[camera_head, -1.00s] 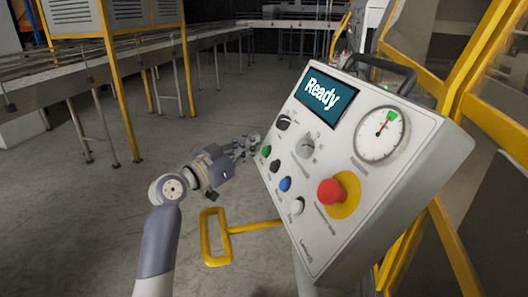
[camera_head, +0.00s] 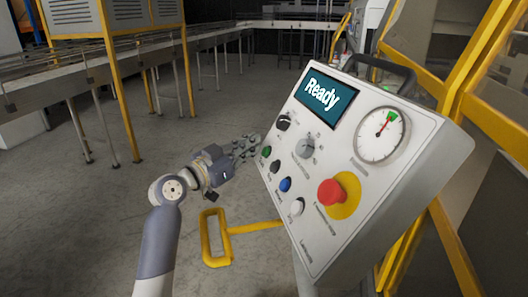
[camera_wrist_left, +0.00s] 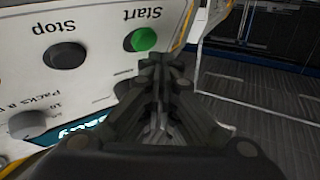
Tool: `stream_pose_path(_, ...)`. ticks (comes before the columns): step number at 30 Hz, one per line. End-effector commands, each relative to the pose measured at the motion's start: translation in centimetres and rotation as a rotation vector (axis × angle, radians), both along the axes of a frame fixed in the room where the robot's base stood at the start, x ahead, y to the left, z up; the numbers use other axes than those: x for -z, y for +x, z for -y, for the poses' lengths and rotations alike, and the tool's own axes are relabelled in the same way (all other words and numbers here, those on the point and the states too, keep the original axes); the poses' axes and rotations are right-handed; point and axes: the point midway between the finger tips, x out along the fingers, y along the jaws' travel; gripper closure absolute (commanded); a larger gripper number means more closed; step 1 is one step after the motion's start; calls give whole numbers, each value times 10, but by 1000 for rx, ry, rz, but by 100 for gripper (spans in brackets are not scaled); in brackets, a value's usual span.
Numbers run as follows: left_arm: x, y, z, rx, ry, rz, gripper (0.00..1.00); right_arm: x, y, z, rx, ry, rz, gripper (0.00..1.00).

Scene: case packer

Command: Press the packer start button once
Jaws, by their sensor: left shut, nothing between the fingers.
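The control panel (camera_head: 345,215) is a tilted light-grey box with a screen reading "Ready". The green start button (camera_head: 266,151) is on its left edge, and it shows in the wrist view (camera_wrist_left: 143,39) with the upside-down label "Start". The black stop button (camera_wrist_left: 65,54) is beside it and also shows in the head view (camera_head: 275,166). My left gripper (camera_head: 254,142) is just left of the panel by the green button. In the wrist view its fingertips (camera_wrist_left: 163,62) are shut and empty, close to the green button in the picture. Contact cannot be told. My right gripper is not in view.
The panel also carries a red emergency knob (camera_head: 331,192), a blue button (camera_head: 285,184), a white button (camera_head: 297,207), selector knobs and a gauge (camera_head: 380,134). A yellow frame (camera_head: 490,125) stands right. A conveyor (camera_head: 120,67) runs behind. A yellow bar (camera_head: 217,243) is below the gripper.

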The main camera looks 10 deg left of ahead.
Motion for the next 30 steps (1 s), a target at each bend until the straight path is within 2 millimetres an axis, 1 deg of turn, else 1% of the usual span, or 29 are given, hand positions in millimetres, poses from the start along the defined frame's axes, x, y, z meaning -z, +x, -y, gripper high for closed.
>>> stream_pose_path(9,5,3,6,-1,1,1,100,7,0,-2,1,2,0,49)
stream_pose_path(30,6,5,9,1,0,0,100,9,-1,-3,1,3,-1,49)
